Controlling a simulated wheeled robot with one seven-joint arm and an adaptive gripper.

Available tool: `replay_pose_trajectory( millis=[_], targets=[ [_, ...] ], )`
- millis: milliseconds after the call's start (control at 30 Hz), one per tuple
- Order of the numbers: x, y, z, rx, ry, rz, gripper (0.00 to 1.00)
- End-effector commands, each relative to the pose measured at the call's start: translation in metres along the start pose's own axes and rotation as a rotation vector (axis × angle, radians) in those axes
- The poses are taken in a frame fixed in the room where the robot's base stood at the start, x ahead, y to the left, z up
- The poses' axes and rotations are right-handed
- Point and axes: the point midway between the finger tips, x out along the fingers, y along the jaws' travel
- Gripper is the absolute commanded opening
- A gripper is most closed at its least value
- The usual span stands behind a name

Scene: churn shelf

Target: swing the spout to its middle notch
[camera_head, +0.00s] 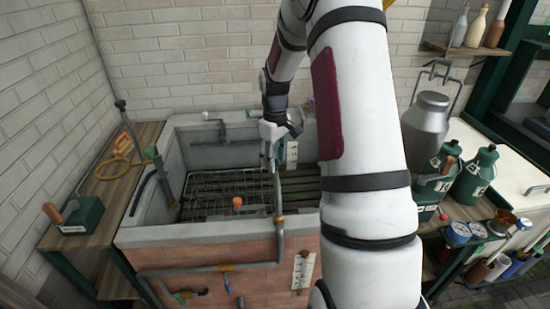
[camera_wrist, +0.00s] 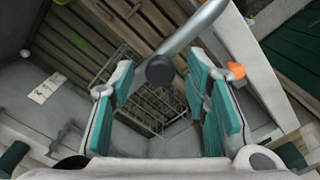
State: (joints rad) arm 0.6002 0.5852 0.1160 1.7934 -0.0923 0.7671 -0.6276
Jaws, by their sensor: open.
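The spout (camera_wrist: 196,30) is a grey tube that enters the wrist view from the top right. Its dark round end (camera_wrist: 160,70) shows between my gripper's fingers, with space on both sides. My gripper (camera_wrist: 165,95) is open, with teal pads, and holds nothing. In the head view my gripper (camera_head: 271,143) hangs over the back part of the stone trough, at the upper end of an upright grey pipe (camera_head: 279,195) that appears to be the spout. Whether a finger touches it I cannot tell. The notches are not clearly visible.
The stone trough (camera_head: 180,233) has a wire rack and slats inside. White marked plates (camera_head: 302,270) are on the trough front and back wall. A metal milk can (camera_head: 427,125) and green cans (camera_head: 474,176) stand at right.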

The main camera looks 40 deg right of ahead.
Motion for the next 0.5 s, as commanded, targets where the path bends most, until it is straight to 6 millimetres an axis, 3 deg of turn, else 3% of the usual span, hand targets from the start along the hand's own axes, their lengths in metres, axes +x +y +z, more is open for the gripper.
replay_pose_trajectory(
  millis=[233, 500],
  targets=[
    [-0.016, 0.000, 0.000, 0.000, 0.001, 0.001, 0.43],
    [-0.070, 0.001, -0.001, 0.000, 0.003, 0.003, 0.43]
  ],
)
